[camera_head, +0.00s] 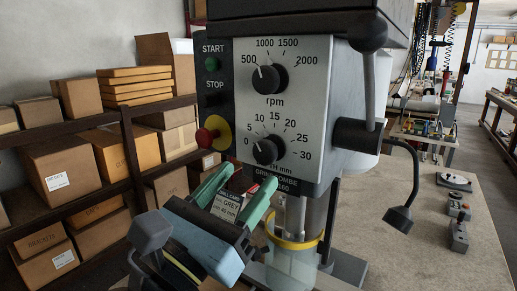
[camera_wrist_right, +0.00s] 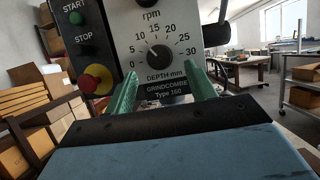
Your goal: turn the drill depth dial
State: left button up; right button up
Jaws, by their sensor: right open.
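The drill depth dial (camera_head: 265,151) is a black round knob on the pale front panel of the drill, below the rpm dial. Its white mark points up-left, toward the low numbers of the 0 to 30 scale. It also shows in the right wrist view (camera_wrist_right: 159,57). My right gripper (camera_head: 245,184) is open, with two green fingers reaching up toward the panel, below the dial in the head view. In the right wrist view its fingertips (camera_wrist_right: 160,83) stand apart at either side below the dial, with nothing held between them. My left gripper is not in view.
The rpm dial (camera_head: 268,78) sits above. A red stop button (camera_head: 207,137) on a yellow base is left of the depth dial. A lever (camera_head: 369,70) hangs at the panel's right. Boxes on shelves (camera_head: 125,150) stand left; a workbench (camera_head: 430,230) lies right.

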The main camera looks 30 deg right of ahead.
aim_at(262, 157)
jog(key=p+x, duration=0.1)
jog(key=x, duration=0.3)
jog(key=shift+r, duration=0.1)
jog(key=shift+w+d+r, duration=0.1)
jog(key=shift+w+d, duration=0.15)
jog(key=shift+d, duration=0.15)
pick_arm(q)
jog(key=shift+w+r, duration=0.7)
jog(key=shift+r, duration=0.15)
pick_arm(e)
jog(key=shift+c, duration=0.9)
jog(key=c, duration=0.8)
jog(key=shift+m+b, duration=0.3)
jog(key=shift+b, duration=0.45)
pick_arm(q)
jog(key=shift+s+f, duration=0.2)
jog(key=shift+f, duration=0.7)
